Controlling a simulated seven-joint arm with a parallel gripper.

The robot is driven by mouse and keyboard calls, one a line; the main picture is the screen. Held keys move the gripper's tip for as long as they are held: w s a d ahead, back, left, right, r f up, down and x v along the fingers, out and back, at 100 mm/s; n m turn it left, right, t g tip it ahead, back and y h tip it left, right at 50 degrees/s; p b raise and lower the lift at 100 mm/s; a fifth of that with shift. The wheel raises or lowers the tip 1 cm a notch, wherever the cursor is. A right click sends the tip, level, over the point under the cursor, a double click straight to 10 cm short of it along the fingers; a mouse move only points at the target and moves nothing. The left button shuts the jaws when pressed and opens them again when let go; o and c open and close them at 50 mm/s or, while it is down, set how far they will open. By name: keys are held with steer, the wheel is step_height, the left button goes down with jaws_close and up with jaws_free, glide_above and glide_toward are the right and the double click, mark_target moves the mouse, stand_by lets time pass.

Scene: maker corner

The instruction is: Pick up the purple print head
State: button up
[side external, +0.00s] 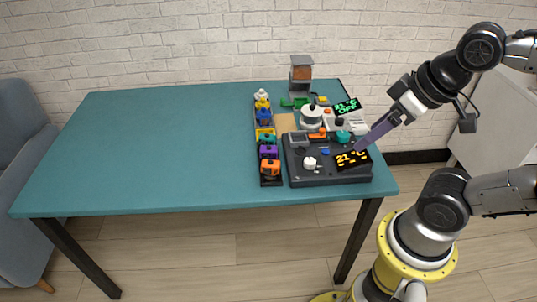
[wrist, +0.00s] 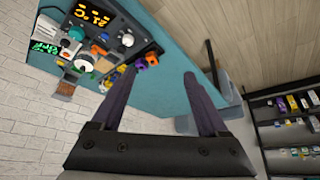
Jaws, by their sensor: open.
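The purple print head (side external: 268,152) sits in a dark narrow rack (side external: 271,183) on the teal table. It stands between an orange head (side external: 270,168) in front and a teal head (side external: 267,139) behind. In the wrist view the purple head (wrist: 140,65) is small, beside the orange head (wrist: 152,59) and close to the left finger's tip in the picture. My gripper (side external: 359,148) is open and empty, its purple-grey fingers over the right part of the dark console, well right of the rack. Its fingers also show spread apart in the wrist view (wrist: 160,72).
The dark console (side external: 308,178) with a lit display (side external: 353,159) stands right of the rack. Behind it are a white spool (side external: 311,116), a grey stand (side external: 301,74) and a green display (side external: 347,106). The table's left side (side external: 160,150) is clear.

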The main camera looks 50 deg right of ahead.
steer(key=shift+o, duration=1.4)
steer(key=w+r+m, duration=0.5)
steer(key=w+r, duration=0.1)
steer(key=w, duration=0.2)
steer(key=m+g, duration=0.5)
steer(key=g, duration=0.1)
glide_above(269, 147)
step_height(269, 147, down, 27)
steer(key=shift+a+r, duration=0.1)
steer(key=shift+r, duration=0.1)
steer(key=shift+f, duration=3.15)
